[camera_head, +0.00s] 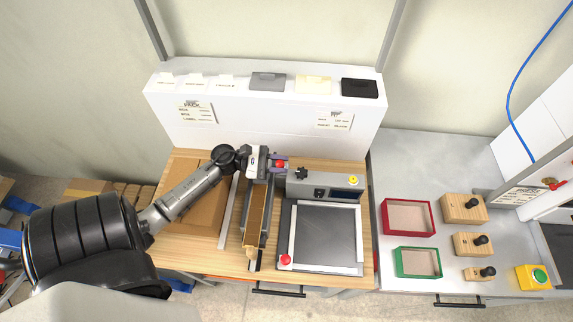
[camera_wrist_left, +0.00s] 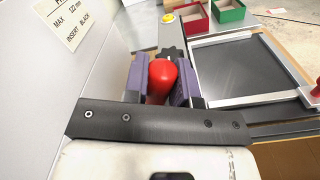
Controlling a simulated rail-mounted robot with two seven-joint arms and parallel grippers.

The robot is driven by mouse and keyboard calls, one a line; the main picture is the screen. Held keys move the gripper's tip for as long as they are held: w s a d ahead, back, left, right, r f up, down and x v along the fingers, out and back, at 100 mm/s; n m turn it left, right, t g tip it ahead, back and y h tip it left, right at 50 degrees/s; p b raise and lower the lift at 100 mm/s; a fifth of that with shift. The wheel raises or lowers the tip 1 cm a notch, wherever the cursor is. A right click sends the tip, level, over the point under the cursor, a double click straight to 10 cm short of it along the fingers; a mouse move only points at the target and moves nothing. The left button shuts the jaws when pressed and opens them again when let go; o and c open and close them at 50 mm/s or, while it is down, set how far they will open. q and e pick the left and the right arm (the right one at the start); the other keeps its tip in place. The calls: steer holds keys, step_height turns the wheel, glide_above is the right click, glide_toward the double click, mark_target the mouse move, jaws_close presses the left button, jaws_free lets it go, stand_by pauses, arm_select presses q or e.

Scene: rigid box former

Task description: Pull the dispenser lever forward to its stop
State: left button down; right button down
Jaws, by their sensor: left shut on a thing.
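The dispenser lever's red knob (camera_wrist_left: 163,80) sits between the two purple finger pads of my left gripper (camera_wrist_left: 162,85) in the left wrist view. The gripper is shut on it. In the head view, the left gripper (camera_head: 279,164) is at the back of the wooden bench, with a bit of the red knob showing at its fingers. The lever's shaft is hidden by the gripper. My right gripper is out of view.
A black plate (camera_head: 325,235) with a white frame and another red knob (camera_head: 285,259) lies in front. A brown cardboard strip (camera_head: 254,215) stands in a channel left of it. A white panel (camera_head: 260,115) rises close behind. Red (camera_head: 432,220) and green (camera_head: 440,270) trays lie right.

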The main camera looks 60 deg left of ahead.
arm_select(q)
steer(key=c, duration=0.9)
jaws_free()
steer(key=shift+s, duration=0.1)
steer(key=shift+s+a+f, duration=0.1)
steer(key=shift+s+a, duration=0.1)
steer(key=shift+b+v, duration=1.5)
steer(key=shift+v, duration=5.05)
